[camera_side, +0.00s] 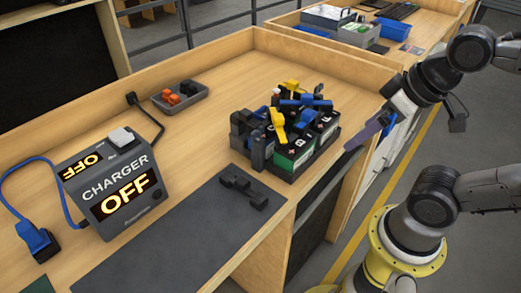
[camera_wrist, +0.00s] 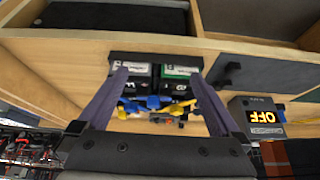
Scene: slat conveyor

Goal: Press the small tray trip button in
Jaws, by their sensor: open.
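A small grey tray (camera_side: 201,93) lies near the back of the wooden bench, holding an orange-red part (camera_side: 171,97) and a dark part (camera_side: 188,87). I cannot tell whether either is the trip button. A dark grey charger (camera_side: 150,207) at the left reads OFF and has a pale grey pad (camera_side: 121,137) on top; the charger also shows in the wrist view (camera_wrist: 262,101). My gripper (camera_side: 362,137) is at the bench's right edge, well away from tray and charger. Its purple fingers are spread and empty in the wrist view (camera_wrist: 157,78).
Batteries (camera_side: 293,153) with blue and yellow clamps stand in a black holder near my gripper. A dark mat (camera_side: 175,250) with a black bracket (camera_side: 243,187) lies in front. A black cord and a blue cable (camera_side: 18,185) cross the bench at left. Low wooden walls edge it.

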